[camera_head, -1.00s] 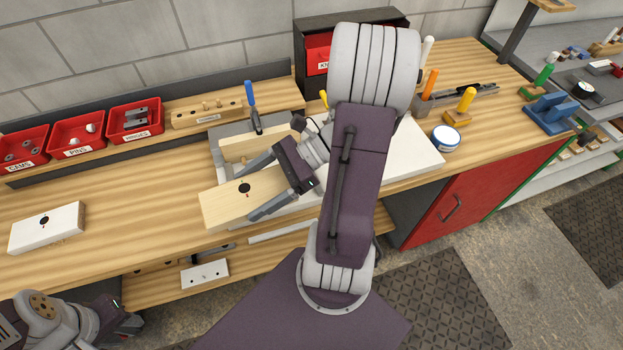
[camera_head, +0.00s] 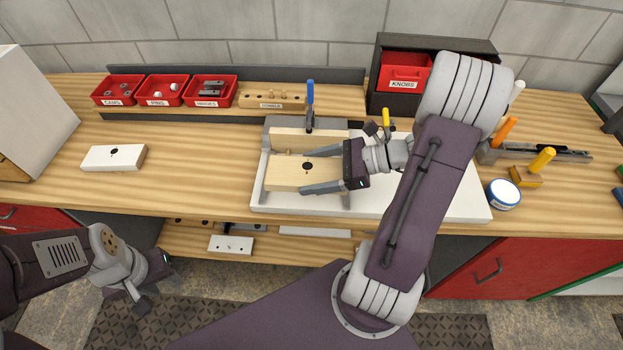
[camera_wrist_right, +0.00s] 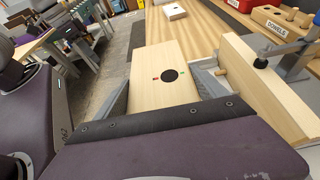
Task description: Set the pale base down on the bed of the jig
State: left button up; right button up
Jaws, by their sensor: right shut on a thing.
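The pale base (camera_head: 285,176) is a light wooden board with a dark round hole. My right gripper (camera_head: 318,172) is shut on it, one finger along each long side. The base is over the jig (camera_head: 258,196), in front of and roughly parallel to its wooden fence (camera_head: 290,140). In the right wrist view the base (camera_wrist_right: 150,72) shows a gap to the fence (camera_wrist_right: 255,85), where a short peg sticks out. I cannot tell whether the base touches the bed, which is largely hidden under it. My left gripper (camera_head: 150,285) is low at the left, away from the jig; its jaws are unclear.
A blue-handled clamp (camera_head: 310,105) stands behind the fence and a yellow-handled one (camera_head: 386,120) to its right. A white block (camera_head: 113,158) lies on the bench at left. Red bins (camera_head: 210,90) and a dowel rack (camera_head: 270,97) line the back. A round tin (camera_head: 503,194) is at right.

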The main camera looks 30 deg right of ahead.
aim_at(311, 178)
jog(key=shift+w+d+f, duration=0.15)
jog(key=shift+w+f, duration=0.2)
jog(key=shift+w, duration=0.25)
jog(key=shift+w+d+f, duration=0.15)
jog(key=shift+w+f, duration=0.15)
jog(key=shift+w, duration=0.25)
jog(key=shift+s+f, duration=0.15)
jog(key=shift+f, duration=0.2)
notch_tip(311, 178, down, 3)
jog(key=shift+r+b, duration=0.1)
jog(key=shift+b, duration=0.2)
jog(key=shift+f, duration=0.25)
